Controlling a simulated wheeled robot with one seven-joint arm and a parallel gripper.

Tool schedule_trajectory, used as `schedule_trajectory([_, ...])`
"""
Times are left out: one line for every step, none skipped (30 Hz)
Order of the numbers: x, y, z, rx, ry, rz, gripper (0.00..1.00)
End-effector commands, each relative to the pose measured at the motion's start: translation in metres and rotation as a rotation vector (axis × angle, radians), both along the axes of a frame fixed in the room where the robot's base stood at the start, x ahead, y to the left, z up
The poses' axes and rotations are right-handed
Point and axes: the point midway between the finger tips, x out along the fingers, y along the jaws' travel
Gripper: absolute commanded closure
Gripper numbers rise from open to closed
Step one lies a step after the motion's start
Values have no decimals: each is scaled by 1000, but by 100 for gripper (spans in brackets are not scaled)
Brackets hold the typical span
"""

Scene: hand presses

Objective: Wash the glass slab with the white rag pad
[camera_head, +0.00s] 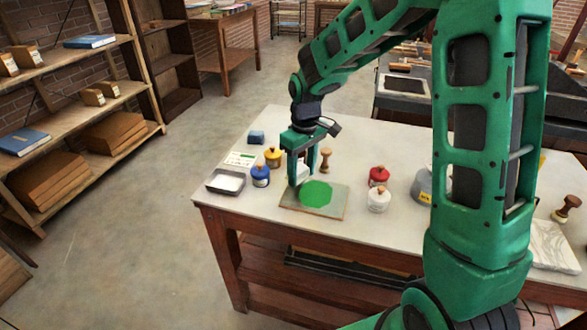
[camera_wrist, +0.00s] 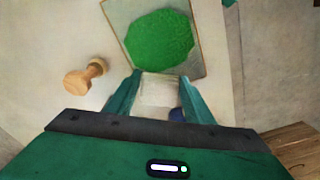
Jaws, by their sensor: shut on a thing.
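The glass slab (camera_head: 332,211) lies flat on the pale table, with a large green ink patch (camera_head: 316,194) on it. In the wrist view the slab (camera_wrist: 192,68) lies ahead of the fingers, with the green patch (camera_wrist: 160,38) covering much of the part in view. My gripper (camera_head: 303,172) points down at the slab's back left edge. It is shut on the white rag pad, which shows between the fingers in the wrist view (camera_wrist: 158,90), just short of the green patch. I cannot tell whether the pad touches the slab.
A red jar (camera_head: 378,176) and a white jar (camera_head: 378,201) stand to the right. The table's front left is clear.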

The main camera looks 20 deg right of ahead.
Motion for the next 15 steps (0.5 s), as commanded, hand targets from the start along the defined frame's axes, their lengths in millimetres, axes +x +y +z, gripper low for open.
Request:
schedule_trajectory([0, 0, 5, 0, -1, 0, 73])
schedule_trajectory([0, 0, 8, 0, -1, 0, 73])
schedule_trajectory([0, 0, 12, 0, -2, 1, 73])
schedule_trajectory([0, 0, 14, 0, -2, 1, 73])
schedule_trajectory([0, 1, 17, 0, -2, 1, 73])
schedule_trajectory([0, 1, 21, 0, -1, 1, 73])
schedule_trajectory([0, 1, 23, 0, -2, 1, 73])
schedule_trajectory([1, 1, 26, 0, -2, 1, 73])
schedule_trajectory([0, 1, 30, 0, -2, 2, 73])
schedule_trajectory([0, 1, 33, -1, -1, 2, 73])
schedule_trajectory([0, 1, 35, 0, -1, 1, 73])
schedule_trajectory([0, 1, 39, 0, -1, 1, 73])
schedule_trajectory([0, 1, 41, -1, -1, 2, 73])
schedule_trajectory([0, 1, 44, 0, -1, 2, 73])
schedule_trajectory([0, 1, 47, -1, 0, 2, 73])
